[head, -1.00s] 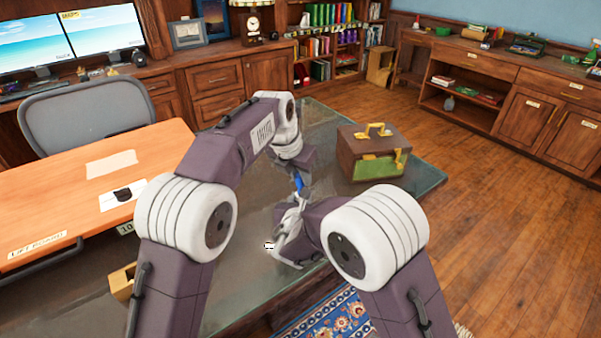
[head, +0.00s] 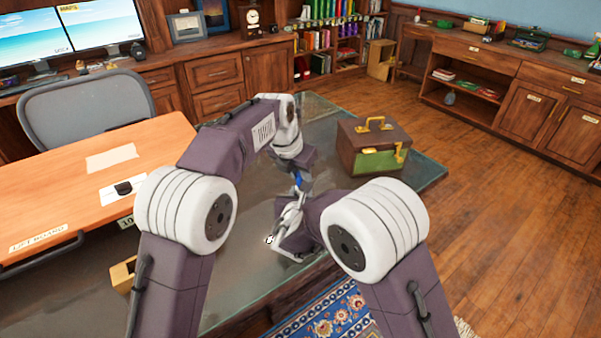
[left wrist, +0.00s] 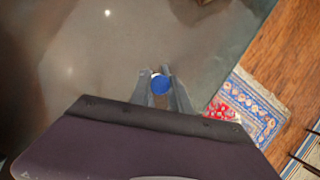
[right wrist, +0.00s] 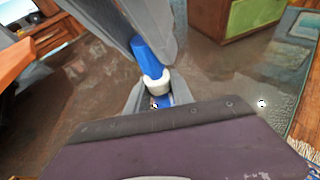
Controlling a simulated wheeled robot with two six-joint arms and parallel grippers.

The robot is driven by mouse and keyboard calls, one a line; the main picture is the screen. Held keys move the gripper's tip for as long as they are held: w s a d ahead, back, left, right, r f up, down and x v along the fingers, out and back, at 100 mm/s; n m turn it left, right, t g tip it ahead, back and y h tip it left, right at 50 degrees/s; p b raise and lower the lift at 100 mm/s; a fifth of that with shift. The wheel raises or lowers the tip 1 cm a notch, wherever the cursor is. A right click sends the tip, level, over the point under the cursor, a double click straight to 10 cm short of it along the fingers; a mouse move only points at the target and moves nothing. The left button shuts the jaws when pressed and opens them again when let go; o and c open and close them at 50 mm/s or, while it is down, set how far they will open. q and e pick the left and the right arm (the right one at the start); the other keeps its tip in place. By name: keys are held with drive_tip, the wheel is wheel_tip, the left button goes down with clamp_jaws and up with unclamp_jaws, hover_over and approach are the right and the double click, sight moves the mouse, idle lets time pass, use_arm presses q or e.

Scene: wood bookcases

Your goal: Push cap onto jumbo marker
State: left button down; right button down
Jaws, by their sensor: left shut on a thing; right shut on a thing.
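The blue cap (right wrist: 147,58) is a tapered piece above the white collar of the jumbo marker (right wrist: 155,85) in the right wrist view. The two meet in line, a little tilted; I cannot tell how far the cap is seated. My left gripper (head: 298,182) is shut on the cap, coming from above; the cap's round blue end shows between its fingers in the left wrist view (left wrist: 162,86). My right gripper (head: 291,218) is shut on the marker just below. The marker's lower part is mostly hidden by the right fingers.
Both grippers are over the glass-topped desk (head: 240,275). A brown box with a green panel and brass handle (head: 372,146) stands to the right on the glass. An orange lift board (head: 70,205) is at the left.

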use_arm(q)
drive_tip(key=shift+f, duration=0.6)
idle(0.3)
drive_tip(key=c, duration=1.1)
unclamp_jaws()
drive_tip(key=v, duration=1.2)
use_arm(e)
drive_tip(key=c, duration=1)
unclamp_jaws()
drive_tip(key=shift+c, duration=0.2)
